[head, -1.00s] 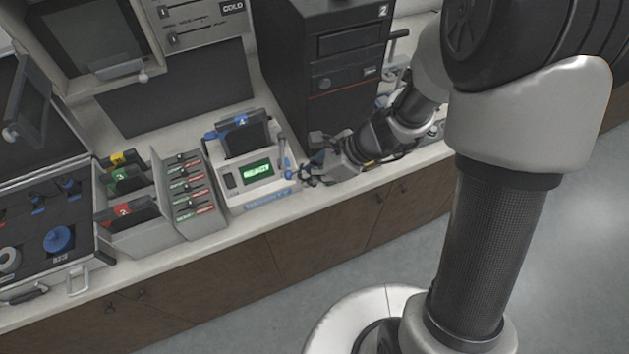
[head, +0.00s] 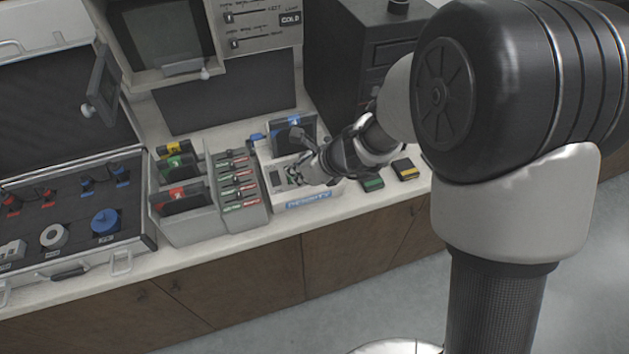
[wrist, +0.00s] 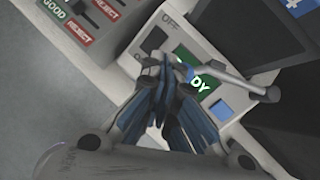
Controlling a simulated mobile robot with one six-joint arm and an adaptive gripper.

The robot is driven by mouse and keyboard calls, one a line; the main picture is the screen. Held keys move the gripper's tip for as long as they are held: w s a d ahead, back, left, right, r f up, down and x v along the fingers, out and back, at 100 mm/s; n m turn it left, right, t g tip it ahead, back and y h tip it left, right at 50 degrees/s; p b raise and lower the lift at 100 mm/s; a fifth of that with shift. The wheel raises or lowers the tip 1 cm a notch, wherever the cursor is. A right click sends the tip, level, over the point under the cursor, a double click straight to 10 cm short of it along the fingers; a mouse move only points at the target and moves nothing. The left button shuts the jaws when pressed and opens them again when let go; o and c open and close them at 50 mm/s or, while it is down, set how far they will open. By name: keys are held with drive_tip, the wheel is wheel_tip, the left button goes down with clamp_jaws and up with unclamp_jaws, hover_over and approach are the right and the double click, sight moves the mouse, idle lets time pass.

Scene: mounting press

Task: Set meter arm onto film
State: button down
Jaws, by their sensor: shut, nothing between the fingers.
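The density meter (head: 310,192) is a pale box on the counter; its green display shows partly in the wrist view (wrist: 208,86). A dark film holder with a blue label (head: 292,128) stands upright at its back; its label shows at the top right of the wrist view (wrist: 297,6). The meter arm (wrist: 238,84) is a grey rod crossing the display, with a dark end at right. My gripper (head: 296,176) is shut and empty over the meter's face. In the wrist view my fingertips (wrist: 174,72) are at the rod's left end; whether they touch cannot be told.
Left of the meter stand a grey GOOD/REJECT sorter (head: 238,185) and a rack of numbered holders (head: 185,218). An open case (head: 75,235) lies further left. A black tower (head: 345,65) stands behind. Two small dark blocks (head: 405,168) lie right on the counter.

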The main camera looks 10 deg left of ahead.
drive_tip(key=shift+w+a+p, duration=0.15)
drive_tip(key=shift+w+a, duration=0.25)
drive_tip(key=shift+a, duration=0.3)
drive_tip(key=shift+w+a+p, duration=0.15)
drive_tip(key=shift+w+a, duration=0.2)
drive_tip(key=shift+a, duration=0.3)
drive_tip(key=shift+w+d, duration=0.1)
